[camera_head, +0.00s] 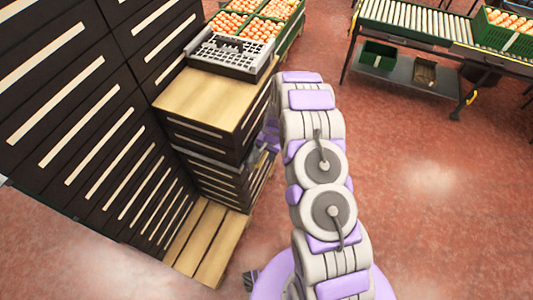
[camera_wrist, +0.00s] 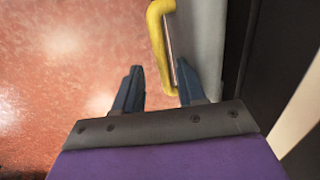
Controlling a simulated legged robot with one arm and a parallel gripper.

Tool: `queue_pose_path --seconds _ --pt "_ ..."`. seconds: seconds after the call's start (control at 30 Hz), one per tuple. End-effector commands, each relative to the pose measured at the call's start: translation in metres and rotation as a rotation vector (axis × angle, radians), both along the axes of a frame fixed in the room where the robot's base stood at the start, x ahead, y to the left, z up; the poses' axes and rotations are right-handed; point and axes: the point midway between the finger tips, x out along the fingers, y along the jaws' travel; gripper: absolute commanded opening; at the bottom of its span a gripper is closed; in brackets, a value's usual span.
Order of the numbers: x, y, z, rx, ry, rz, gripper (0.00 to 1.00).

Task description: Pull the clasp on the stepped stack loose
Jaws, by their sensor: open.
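The clasp shows in the wrist view as a yellow bent handle (camera_wrist: 157,38) on a grey plate (camera_wrist: 198,35). My gripper (camera_wrist: 158,88) is open, and the handle's lower end lies between its two dark fingers in the picture, nearer the right finger. I cannot tell whether they touch. The stepped stack (camera_head: 205,178) of dark crates with pale slots stands left of my arm in the head view. A grey band crosses its lower part. My gripper and the clasp are hidden in the head view, behind my arm and the stack's side.
A taller dark crate wall (camera_head: 70,120) stands at left. A grey slotted tray (camera_head: 232,55) sits on the stack's wooden top (camera_head: 205,100), with orange-filled crates (camera_head: 250,22) behind it. A roller conveyor (camera_head: 415,20) stands at the back right. The red floor at right is clear.

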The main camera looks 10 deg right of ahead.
Motion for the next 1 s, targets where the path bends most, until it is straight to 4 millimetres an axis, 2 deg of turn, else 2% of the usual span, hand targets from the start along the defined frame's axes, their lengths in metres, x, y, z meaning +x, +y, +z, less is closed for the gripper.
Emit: queue_pose_path --seconds 0.23,0.3,0.63,1.0 --pt "0.0 -0.0007 -0.0005 0.002 0.001 0.001 0.4" --pt "-0.0001 -0.0015 -0.0005 0.003 0.001 0.002 0.31" --pt "0.0 -0.002 -0.0005 0.003 0.001 0.002 0.0" --pt "-0.0003 -0.001 -0.0007 0.002 0.002 0.002 0.0"
